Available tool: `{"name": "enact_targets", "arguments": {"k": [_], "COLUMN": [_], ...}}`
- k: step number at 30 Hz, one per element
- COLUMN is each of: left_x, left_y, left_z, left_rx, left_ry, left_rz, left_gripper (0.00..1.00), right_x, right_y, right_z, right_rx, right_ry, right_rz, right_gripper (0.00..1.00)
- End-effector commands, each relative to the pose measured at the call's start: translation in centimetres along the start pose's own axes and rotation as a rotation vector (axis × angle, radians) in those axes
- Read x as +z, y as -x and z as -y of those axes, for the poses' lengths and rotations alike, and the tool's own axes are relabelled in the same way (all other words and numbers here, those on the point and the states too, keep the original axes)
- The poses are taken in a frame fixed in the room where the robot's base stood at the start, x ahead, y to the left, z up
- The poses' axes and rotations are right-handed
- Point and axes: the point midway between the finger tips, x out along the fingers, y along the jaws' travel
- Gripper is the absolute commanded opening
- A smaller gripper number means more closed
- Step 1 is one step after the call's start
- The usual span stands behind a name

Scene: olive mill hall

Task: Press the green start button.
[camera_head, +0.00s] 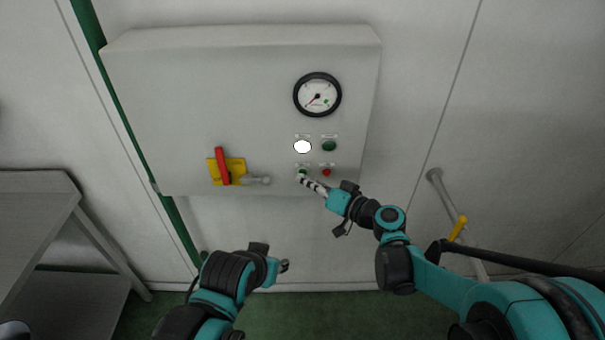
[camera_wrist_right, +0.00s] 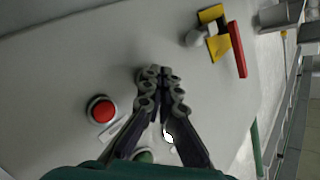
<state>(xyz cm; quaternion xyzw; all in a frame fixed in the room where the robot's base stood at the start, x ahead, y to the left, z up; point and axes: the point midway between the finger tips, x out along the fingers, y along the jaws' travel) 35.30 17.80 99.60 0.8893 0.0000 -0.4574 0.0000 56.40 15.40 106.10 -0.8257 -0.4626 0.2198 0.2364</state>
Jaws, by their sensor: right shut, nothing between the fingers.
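A small green button (camera_head: 302,172) sits on the lower part of the grey control box, left of the red button (camera_head: 326,172). My right gripper (camera_head: 302,180) is shut and empty, its tips at the green button's lower edge in the head view. I cannot tell whether they touch it. In the right wrist view the shut fingertips (camera_wrist_right: 163,78) cover the spot where the green button would be, and the red button (camera_wrist_right: 101,110) shows beside them. My left gripper (camera_head: 279,266) is low in front of the wall, away from the box; its jaw state is unclear.
The box (camera_head: 200,90) also carries a gauge (camera_head: 317,95), a lit white lamp (camera_head: 302,146), a green lamp (camera_head: 329,146) and a red-handled switch on a yellow plate (camera_head: 224,168). A metal table (camera_head: 40,190) stands left. A pipe with a yellow handle (camera_head: 457,228) is right.

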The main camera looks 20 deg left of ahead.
Motion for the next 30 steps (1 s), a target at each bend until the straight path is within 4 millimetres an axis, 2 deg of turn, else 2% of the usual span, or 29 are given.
{"name": "enact_targets", "arguments": {"k": [17, 30], "left_x": [0.0, 0.1], "left_y": [0.0, -0.1], "left_z": [0.0, 0.0], "left_rx": [0.000, 0.000], "left_ry": [0.000, 0.000], "left_rz": [0.000, 0.000], "left_gripper": [0.36, 0.36], "right_x": [-0.2, 0.7], "right_y": [-0.2, 0.9], "right_z": [-0.2, 0.6], "right_rx": [0.000, 0.000], "right_ry": [0.000, 0.000], "right_rz": [0.000, 0.000], "right_gripper": [0.00, 0.00]}}
